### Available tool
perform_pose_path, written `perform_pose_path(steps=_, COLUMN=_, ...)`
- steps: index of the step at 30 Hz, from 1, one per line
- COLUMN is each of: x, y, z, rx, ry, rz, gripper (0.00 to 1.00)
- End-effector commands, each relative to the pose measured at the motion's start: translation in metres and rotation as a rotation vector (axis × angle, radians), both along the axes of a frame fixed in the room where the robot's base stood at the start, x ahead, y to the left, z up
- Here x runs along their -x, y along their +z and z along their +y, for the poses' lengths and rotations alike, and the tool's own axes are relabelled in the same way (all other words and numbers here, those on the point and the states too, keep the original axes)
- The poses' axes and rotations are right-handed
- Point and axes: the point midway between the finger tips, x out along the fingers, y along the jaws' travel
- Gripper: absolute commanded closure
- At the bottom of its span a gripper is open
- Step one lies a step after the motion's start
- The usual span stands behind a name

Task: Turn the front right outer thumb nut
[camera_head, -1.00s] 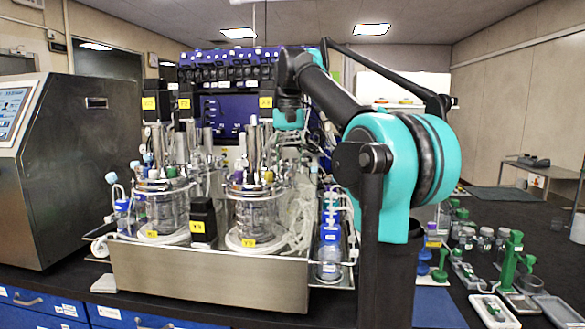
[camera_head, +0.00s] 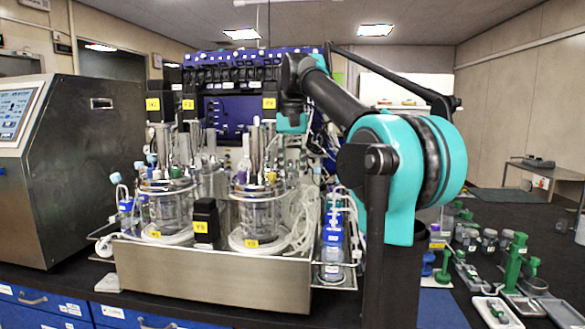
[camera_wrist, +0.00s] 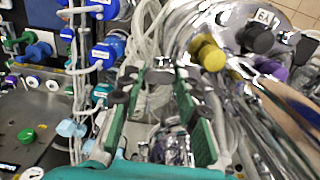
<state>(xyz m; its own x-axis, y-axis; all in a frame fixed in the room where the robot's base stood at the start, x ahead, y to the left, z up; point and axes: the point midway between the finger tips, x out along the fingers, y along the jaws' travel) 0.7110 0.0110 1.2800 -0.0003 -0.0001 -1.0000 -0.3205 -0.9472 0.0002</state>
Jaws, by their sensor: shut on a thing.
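My gripper (camera_wrist: 157,80) points down past the front right glass vessel's crowded top. In the wrist view its two green-padded fingers stand on either side of a small grey metal part, which I take to be the thumb nut (camera_wrist: 158,76). It is blurred and partly hidden by the fingertips. In the head view the front right vessel (camera_head: 256,212) stands in the steel tray (camera_head: 210,278), and my wrist is above and right of it. The fingers and the nut cannot be made out there.
A second glass vessel (camera_head: 167,208) stands to the left, with a black block (camera_head: 204,216) between them. Clear tubing (camera_head: 305,215) and a blue-capped bottle (camera_head: 332,250) crowd the right side. Yellow (camera_wrist: 209,55) and black (camera_wrist: 257,38) caps rise close to my fingers.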

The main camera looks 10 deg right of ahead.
Motion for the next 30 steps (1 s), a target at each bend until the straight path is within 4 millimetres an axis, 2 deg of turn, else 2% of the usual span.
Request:
perform_pose_path(steps=11, x=-0.0003, y=0.0002, z=-0.0002, rx=0.0, ry=0.175, rz=-0.001, gripper=0.97)
perform_pose_path(steps=30, x=-0.0005, y=0.0004, z=-0.0002, rx=0.0, ry=0.774, rz=-0.002, gripper=0.97)
